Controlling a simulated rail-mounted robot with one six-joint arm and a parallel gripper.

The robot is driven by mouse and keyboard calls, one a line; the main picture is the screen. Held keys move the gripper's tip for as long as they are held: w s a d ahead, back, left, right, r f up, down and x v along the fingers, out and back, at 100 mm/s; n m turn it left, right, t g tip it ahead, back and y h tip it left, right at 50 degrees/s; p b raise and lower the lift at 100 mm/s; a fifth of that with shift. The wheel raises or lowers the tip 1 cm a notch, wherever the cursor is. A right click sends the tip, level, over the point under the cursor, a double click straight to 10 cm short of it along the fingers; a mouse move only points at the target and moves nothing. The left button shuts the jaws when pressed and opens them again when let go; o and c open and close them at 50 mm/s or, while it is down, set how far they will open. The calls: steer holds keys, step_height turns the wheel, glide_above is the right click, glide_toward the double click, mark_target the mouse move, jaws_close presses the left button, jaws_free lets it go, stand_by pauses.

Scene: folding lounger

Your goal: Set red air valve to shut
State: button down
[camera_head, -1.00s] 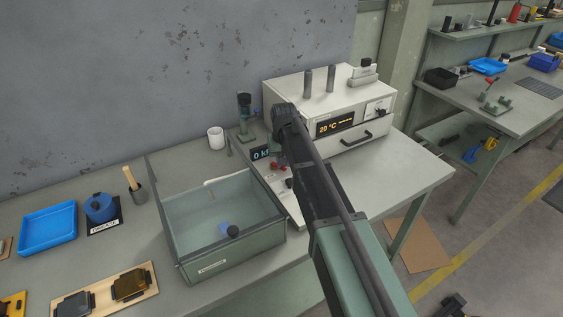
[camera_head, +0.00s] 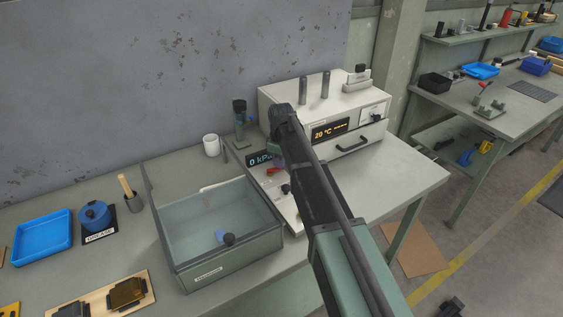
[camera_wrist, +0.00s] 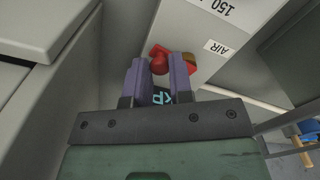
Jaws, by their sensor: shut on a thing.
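The red air valve (camera_wrist: 159,60) shows in the wrist view as a red handle by a brass-coloured fitting, beside a label reading AIR. My gripper (camera_wrist: 160,74) is shut on the red handle, with a purple-grey finger on each side of it. In the head view a bit of the red valve (camera_head: 273,170) shows left of my arm, on the panel in front of the white oven. The pressure display (camera_head: 259,160) beside it reads 0 kPa. My arm hides part of the panel, and the fingertips cannot be made out in the head view.
A clear-lidded chamber (camera_head: 190,272) stands left of the panel. The white oven (camera_head: 286,94), showing 20 °C, stands behind it. A white mug (camera_head: 211,146) and a green stand (camera_head: 240,143) are at the back. The bench right of my arm is clear.

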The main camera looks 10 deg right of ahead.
steer(key=shift+w+a+n, duration=0.1)
steer(key=shift+w+n, duration=0.35)
steer(key=shift+n, duration=0.75)
steer(key=c, duration=1)
jaws_free()
steer(key=shift+c, duration=0.2)
steer(key=shift+r, duration=0.1)
step_height(320, 180, up, 11)
steer(key=p, duration=1.1)
steer(key=shift+f, duration=0.2)
